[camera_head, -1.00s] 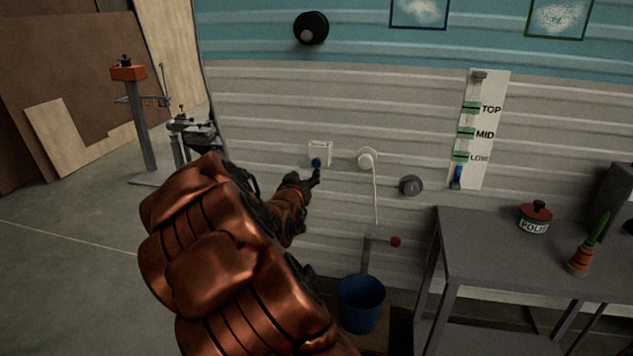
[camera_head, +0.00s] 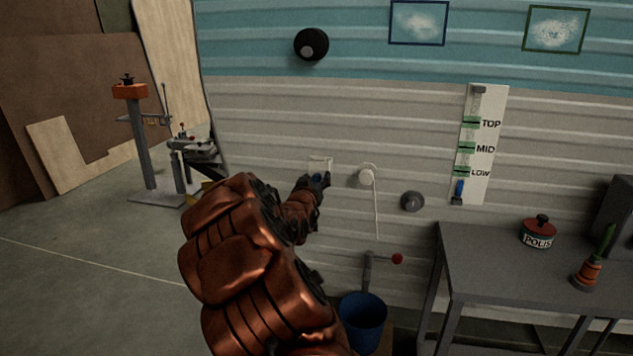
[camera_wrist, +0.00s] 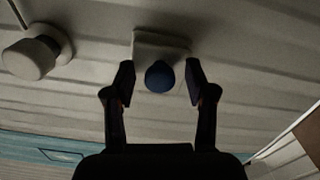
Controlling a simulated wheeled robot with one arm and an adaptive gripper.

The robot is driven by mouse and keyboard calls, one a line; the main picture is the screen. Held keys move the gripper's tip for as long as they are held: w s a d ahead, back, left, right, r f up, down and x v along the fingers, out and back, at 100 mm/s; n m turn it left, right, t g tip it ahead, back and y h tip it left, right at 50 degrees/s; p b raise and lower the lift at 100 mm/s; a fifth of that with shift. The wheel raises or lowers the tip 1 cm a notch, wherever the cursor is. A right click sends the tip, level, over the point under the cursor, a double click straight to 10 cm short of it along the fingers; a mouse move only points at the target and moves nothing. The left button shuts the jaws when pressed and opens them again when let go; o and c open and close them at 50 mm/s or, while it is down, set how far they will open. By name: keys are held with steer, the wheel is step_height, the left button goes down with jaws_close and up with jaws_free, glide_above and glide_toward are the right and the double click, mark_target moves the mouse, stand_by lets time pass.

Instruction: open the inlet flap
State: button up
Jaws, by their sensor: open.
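The inlet flap is a small white square plate (camera_wrist: 160,44) on the camper's ribbed wall, with a round dark blue knob (camera_wrist: 158,76) on it. In the head view the plate (camera_head: 320,161) is largely covered by my gripper (camera_head: 322,180). In the wrist view my gripper (camera_wrist: 157,84) is open, with one finger on each side of the blue knob. Gaps show between the knob and both fingers. The flap looks flat against the wall.
A white round fitting (camera_head: 367,176) with a hanging cord is right of the flap, and a grey knob (camera_head: 412,201) is further right. A red-tipped lever (camera_head: 396,259) and blue bucket (camera_head: 363,318) are below. A grey workbench (camera_head: 500,250) stands at right.

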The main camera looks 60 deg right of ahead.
steer(key=shift+d, duration=0.15)
jaws_close()
stand_by(0.4)
